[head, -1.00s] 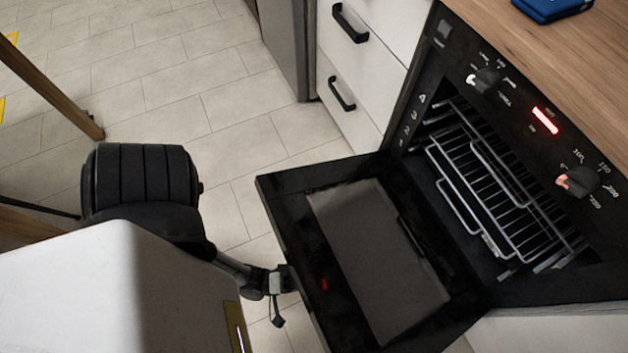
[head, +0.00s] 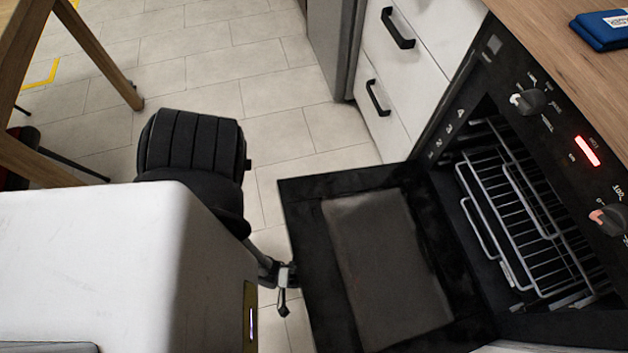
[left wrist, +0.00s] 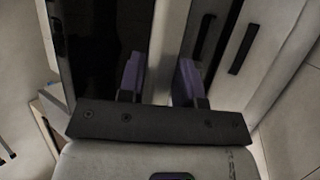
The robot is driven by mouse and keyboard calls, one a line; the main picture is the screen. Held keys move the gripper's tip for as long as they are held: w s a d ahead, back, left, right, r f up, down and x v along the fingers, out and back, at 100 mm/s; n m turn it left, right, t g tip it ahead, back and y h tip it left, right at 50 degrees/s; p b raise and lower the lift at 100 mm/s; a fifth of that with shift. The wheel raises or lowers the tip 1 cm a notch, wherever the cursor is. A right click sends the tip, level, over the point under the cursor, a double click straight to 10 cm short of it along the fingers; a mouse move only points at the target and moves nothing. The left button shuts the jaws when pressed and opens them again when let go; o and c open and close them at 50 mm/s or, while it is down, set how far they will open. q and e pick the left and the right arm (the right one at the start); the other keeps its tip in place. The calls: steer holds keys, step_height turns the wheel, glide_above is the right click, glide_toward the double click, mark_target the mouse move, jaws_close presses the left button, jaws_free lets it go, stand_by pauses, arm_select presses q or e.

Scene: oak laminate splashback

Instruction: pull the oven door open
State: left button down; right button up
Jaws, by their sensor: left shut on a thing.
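The black oven door (head: 308,250) stands swung out from the oven (head: 552,140), well open, its inner face with a grey panel (head: 385,265) turned up toward me. The cavity is exposed, with wire racks (head: 515,215) inside. My left gripper (head: 287,277) is at the door's outer left edge in the head view. In the left wrist view its two purple-padded fingers (left wrist: 160,82) stand at the dark glossy door (left wrist: 92,50). They are shut on the door; the exact part between them is hard to make out. My right gripper is out of view.
White drawers (head: 400,70) with black handles stand beyond the oven. A wooden counter (head: 560,50) carries a blue item (head: 605,30). Wooden furniture legs (head: 95,50) are at the upper left. Tiled floor (head: 240,75) is clear between them.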

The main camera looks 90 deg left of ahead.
arm_select(q)
steer(key=c, duration=1.3)
jaws_free()
steer(key=o, duration=0.5)
steer(key=shift+w+a, duration=0.1)
steer(key=shift+w, duration=0.1)
steer(key=shift+o, duration=0.2)
steer(key=shift+s, duration=0.2)
